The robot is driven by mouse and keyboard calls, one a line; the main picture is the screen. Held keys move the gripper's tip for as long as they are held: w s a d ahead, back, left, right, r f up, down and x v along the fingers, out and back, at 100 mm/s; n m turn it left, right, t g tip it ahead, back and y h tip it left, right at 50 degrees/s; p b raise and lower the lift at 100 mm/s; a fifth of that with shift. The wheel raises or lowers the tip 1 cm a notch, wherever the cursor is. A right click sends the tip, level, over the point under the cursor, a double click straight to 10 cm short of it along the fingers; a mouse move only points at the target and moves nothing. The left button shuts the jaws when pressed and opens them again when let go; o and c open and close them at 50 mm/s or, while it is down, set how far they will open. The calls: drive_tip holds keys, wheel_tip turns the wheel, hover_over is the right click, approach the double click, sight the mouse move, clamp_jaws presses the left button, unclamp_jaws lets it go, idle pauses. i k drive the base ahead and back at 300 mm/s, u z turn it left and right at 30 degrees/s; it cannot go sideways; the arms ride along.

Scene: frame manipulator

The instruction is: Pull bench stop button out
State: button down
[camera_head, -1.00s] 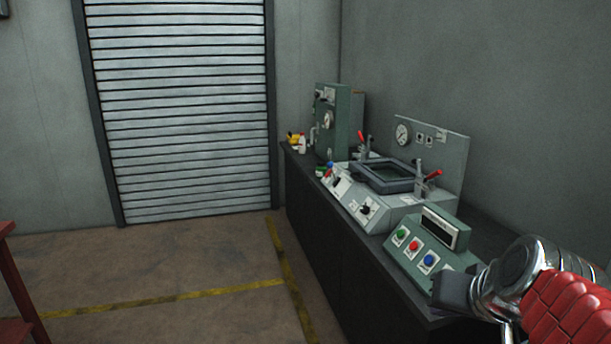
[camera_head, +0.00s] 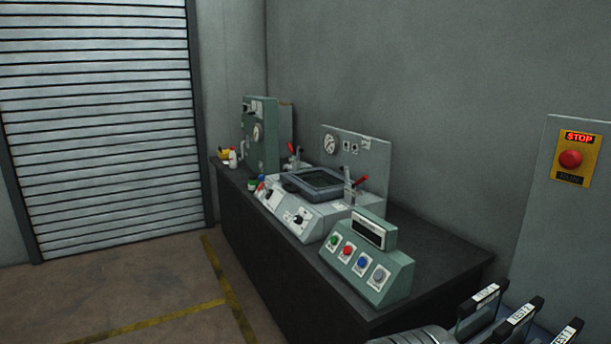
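A red round stop button (camera_head: 570,158) sits on a yellow plate (camera_head: 562,174) under a lit STOP sign (camera_head: 579,138) at the right edge of the view. The plate is on a grey panel (camera_head: 540,215). I cannot tell from here how far the button stands out. My gripper's fingers are not in view. A grey ribbed piece at the bottom edge may be part of my arm. Nothing touches the stop button.
A dark bench (camera_head: 445,255) runs along the wall with a green box of coloured buttons (camera_head: 372,268), a grey console (camera_head: 300,218) and a green cabinet (camera_head: 259,135). Several dark labelled items (camera_head: 487,296) stand at the lower right. Floor at left is clear.

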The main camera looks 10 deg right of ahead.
sight(569, 159)
drive_tip(key=z, duration=2.45)
